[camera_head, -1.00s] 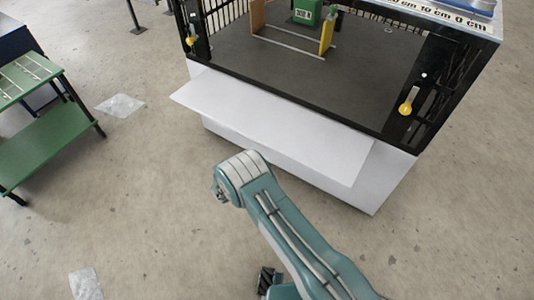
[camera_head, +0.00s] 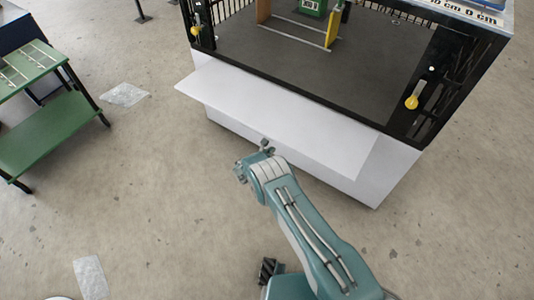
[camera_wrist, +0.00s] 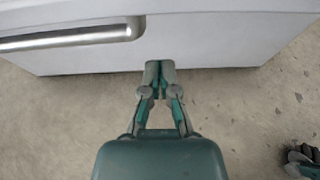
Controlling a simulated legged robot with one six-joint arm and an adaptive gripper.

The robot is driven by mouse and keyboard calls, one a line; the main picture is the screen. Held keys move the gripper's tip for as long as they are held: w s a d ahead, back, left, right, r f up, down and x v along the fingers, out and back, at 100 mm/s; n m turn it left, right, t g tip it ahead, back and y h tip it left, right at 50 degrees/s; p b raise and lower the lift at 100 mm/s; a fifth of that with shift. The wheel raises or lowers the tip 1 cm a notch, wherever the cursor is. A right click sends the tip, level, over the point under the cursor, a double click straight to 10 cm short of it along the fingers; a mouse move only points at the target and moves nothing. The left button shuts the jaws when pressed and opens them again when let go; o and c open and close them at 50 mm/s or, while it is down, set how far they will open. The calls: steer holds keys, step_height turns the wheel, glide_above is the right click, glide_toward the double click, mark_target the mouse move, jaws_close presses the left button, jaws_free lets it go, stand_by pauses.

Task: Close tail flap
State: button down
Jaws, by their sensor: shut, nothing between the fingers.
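The tail flap (camera_head: 290,120) is a flat white panel hanging out from the front edge of the dark-floored bed in the head view. It is lowered and juts outward, above the white lower body. My arm's end is just in front of the flap's outer edge in the head view, with the fingers mostly hidden. In the wrist view my gripper (camera_wrist: 159,66) is shut and empty. Its tips overlap the lower edge of a white panel (camera_wrist: 215,40) there; I cannot tell whether they touch. A metal bar handle (camera_wrist: 70,38) runs across that panel at left.
Yellow-knobbed latches (camera_head: 411,102) sit on the black posts at both sides of the bed. A green box (camera_head: 313,6) stands inside the bed (camera_head: 300,62). A green step table (camera_head: 45,135) is at left. The concrete floor around my arm is mostly clear.

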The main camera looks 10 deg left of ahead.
steer(key=shift+r, duration=2)
steer(key=shift+r, duration=0.1)
